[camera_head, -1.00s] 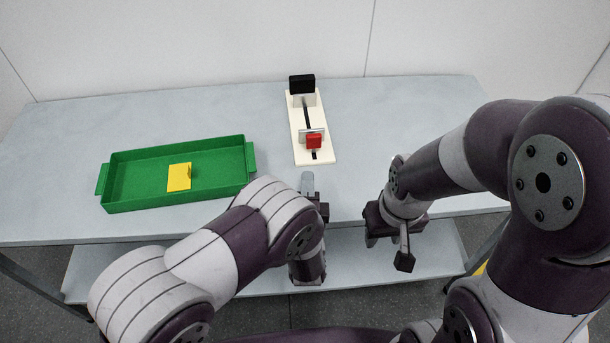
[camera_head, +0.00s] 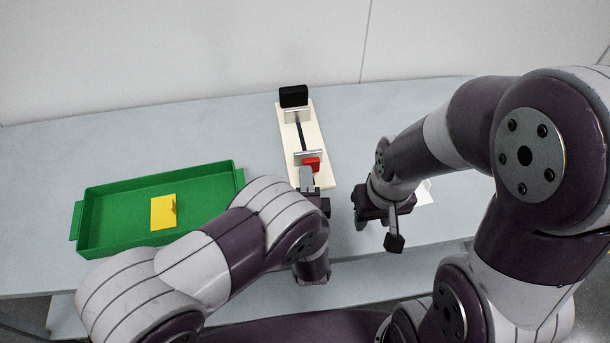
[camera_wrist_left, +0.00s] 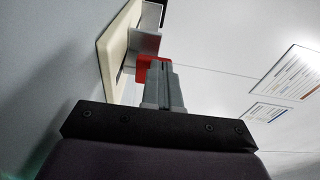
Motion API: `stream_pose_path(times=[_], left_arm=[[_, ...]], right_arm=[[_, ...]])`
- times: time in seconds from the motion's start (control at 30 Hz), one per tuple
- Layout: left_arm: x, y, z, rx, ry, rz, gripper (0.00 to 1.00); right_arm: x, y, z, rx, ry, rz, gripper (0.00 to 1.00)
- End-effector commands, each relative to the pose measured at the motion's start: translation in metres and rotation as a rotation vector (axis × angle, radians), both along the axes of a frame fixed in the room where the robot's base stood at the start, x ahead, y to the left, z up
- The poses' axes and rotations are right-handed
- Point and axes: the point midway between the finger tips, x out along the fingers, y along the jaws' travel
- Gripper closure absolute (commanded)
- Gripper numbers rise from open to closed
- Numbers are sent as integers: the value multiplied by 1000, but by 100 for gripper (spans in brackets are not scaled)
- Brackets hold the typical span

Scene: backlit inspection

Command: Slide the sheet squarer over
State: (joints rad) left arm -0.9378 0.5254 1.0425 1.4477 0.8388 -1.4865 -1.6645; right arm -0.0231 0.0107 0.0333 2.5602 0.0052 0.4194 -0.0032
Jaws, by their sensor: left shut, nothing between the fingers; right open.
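The sheet squarer is a cream slotted base (camera_head: 313,128) with a metal plate and red block (camera_head: 312,163) on its slot, near its front end. A black block (camera_head: 293,96) stands at its far end. My left gripper (camera_head: 306,178) is shut and empty, its fingertips at the front of the red block. In the left wrist view the fingertips (camera_wrist_left: 160,75) overlap the red block (camera_wrist_left: 145,66), and I cannot tell whether they touch it. The base (camera_wrist_left: 115,45) is also there. My right gripper (camera_head: 377,228) is open and empty, near the table's front, right of the base.
A green tray (camera_head: 105,190) with a yellow piece (camera_head: 163,212) in it lies on the table to the left. A white item (camera_head: 425,193) is partly hidden behind my right arm. The tabletop (camera_head: 215,130) behind the tray is clear.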

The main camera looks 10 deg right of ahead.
Motion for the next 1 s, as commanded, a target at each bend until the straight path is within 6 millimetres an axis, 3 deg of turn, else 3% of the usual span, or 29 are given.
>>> stream_pose_path(times=[0.17, 0.43, 0.6, 1.0], left_arm=[[6, 0, -1, 0, 0, 1, 100], [66, -6, -3, -2, -1, 4, 100], [91, -9, -2, -1, -1, 1, 100], [94, -10, 0, 0, 0, 0, 100]], right_arm=[[0, 0, -1, 0, 0, 0, 57], [0, 0, -13, 0, 0, 0, 57], [0, 0, -18, 0, 0, 0, 57], [0, 0, -18, 0, 0, 0, 57]])
